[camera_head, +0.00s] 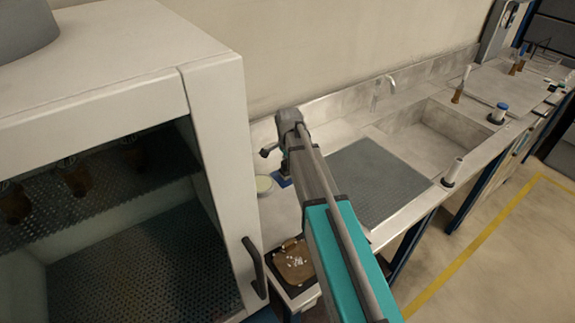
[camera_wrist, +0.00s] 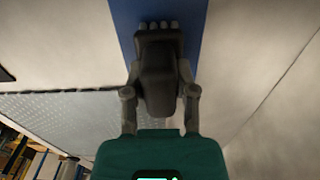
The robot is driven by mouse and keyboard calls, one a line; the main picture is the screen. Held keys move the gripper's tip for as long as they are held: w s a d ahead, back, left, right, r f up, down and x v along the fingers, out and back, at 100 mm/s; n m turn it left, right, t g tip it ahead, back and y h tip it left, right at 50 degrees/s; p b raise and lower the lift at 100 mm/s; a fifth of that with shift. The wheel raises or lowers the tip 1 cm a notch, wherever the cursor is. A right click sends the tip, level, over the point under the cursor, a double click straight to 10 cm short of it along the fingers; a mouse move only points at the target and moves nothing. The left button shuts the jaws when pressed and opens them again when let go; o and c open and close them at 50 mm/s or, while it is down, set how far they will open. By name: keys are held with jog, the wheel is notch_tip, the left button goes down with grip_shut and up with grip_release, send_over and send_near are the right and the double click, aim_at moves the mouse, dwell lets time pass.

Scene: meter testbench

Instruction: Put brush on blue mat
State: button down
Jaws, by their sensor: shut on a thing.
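My gripper (camera_wrist: 158,92) is shut on a dark object that I take to be the brush (camera_wrist: 158,50), with a row of pale tufts at its far end. The brush is in front of the blue mat (camera_wrist: 201,15) in the wrist view; I cannot tell whether it touches the mat. In the head view, my arm reaches over the bench and a small blue patch of the mat (camera_head: 281,182) shows beside the gripper (camera_head: 287,172). My arm hides most of the mat there, and the brush is not clearly visible.
A white cabinet (camera_head: 218,110) with an open front stands close at left. A pale round dish (camera_head: 263,184) and a brown tray (camera_head: 293,262) with white bits are near my arm. A grey textured panel (camera_head: 375,180) and a sink (camera_head: 428,135) lie to the right.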

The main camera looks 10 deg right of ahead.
jog(key=shift+c, duration=2)
grip_release()
jog(key=shift+r+p, duration=0.15)
jog(key=shift+p, duration=0.15)
notch_tip(320, 180, up, 12)
jog(key=p, duration=1.1)
jog(key=shift+p, duration=0.4)
jog(key=shift+s, duration=0.1)
jog(key=s+n, duration=1.3)
jog(key=s, duration=0.8)
jog(key=shift+n, duration=0.3)
